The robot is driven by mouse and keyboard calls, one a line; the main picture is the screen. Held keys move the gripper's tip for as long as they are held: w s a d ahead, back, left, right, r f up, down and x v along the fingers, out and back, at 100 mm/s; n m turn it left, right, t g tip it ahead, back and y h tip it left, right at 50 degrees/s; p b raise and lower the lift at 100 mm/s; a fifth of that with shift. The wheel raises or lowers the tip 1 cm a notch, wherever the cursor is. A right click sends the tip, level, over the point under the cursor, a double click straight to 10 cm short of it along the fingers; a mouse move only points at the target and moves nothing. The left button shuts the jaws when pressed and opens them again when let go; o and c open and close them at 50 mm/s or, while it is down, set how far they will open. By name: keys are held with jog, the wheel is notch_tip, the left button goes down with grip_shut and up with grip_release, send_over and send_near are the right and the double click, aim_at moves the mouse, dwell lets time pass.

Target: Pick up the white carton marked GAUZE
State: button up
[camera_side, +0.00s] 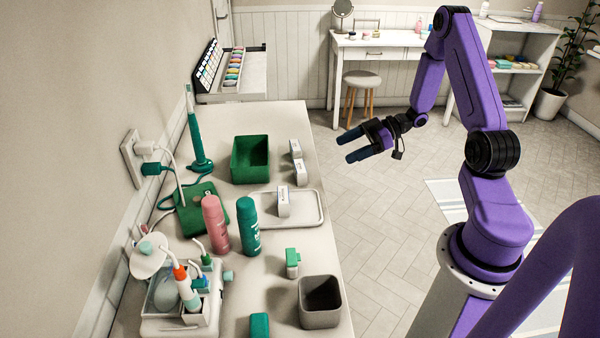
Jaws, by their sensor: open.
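Three small white cartons stand on the counter: a back one (296,148), one just in front of it (302,175), and one on the white tray (284,208). Each carries small dark print, too small for me to tell which says GAUZE. My gripper (345,149) is open and empty, with its two dark blue fingers pointing left. In the picture it is to the right of the back two cartons, past the counter's right edge and apart from them. Its height above the counter is hard to tell.
A green bin (250,159) stands left of the cartons. Pink (215,226) and green (248,228) bottles stand left of the tray (314,205). A grey bin (320,302) and a green-capped item (292,263) are nearer. An electric toothbrush (196,135) stands by the wall.

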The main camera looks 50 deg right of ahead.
send_near(295, 171)
jog(key=x, duration=0.4)
jog(key=shift+a+f, duration=0.15)
jog(key=shift+a, duration=0.15)
jog(key=shift+x, duration=2.9)
jog(key=shift+w+d, duration=0.1)
jog(key=c, duration=0.7)
